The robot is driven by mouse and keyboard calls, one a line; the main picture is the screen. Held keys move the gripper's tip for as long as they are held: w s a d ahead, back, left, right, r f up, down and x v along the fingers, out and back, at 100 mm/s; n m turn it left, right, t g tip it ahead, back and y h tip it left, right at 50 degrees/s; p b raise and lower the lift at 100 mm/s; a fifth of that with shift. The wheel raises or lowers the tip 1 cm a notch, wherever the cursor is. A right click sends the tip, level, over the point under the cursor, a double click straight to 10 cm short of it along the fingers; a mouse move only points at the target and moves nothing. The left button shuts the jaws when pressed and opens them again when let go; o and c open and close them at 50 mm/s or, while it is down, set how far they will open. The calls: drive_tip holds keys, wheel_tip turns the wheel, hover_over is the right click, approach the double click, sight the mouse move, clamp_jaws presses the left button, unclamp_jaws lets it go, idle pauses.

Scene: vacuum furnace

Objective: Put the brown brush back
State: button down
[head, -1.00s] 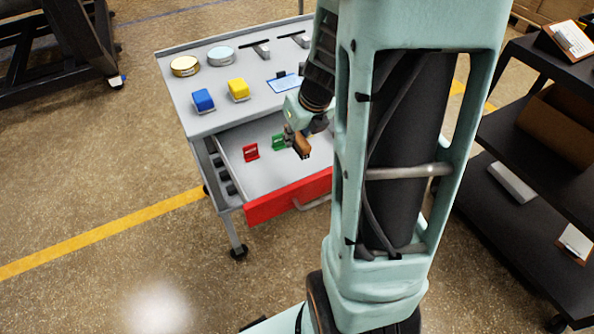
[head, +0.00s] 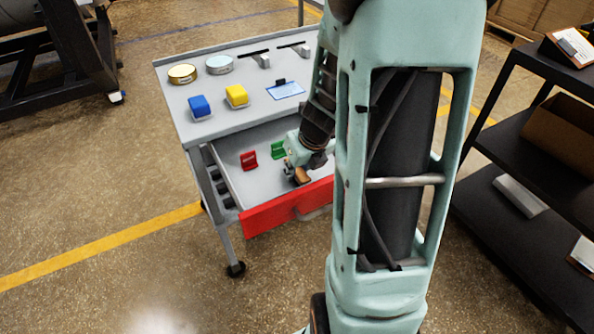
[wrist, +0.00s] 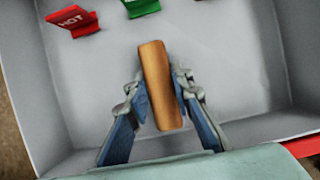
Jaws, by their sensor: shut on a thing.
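The brown brush (wrist: 160,85) is a small tan-brown block, held upright in the wrist picture between my fingers. My gripper (wrist: 160,92) is shut on it, with one finger on each long side. In the head view the brush (head: 301,175) shows just under my gripper (head: 298,172), inside the open drawer (head: 228,178) with the red front. It is low over the drawer floor; I cannot tell whether it touches it. My arm hides the right part of the drawer.
A red tag reading HOT (wrist: 75,20) and a green tag (wrist: 141,7) stand in the drawer beyond the brush. On the cart top (head: 245,118) are a blue block (head: 200,106), a yellow block (head: 236,95) and two round tins. A black shelf (head: 520,130) stands at right.

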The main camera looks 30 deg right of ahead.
drive_tip(key=shift+f, duration=0.1)
drive_tip(key=c, duration=1.7)
unclamp_jaws()
drive_tip(key=shift+r, duration=0.3)
drive_tip(key=p+v, duration=0.6)
drive_tip(key=v, duration=0.5)
drive_tip(key=shift+s+r, duration=0.2)
drive_tip(key=shift+r, duration=0.1)
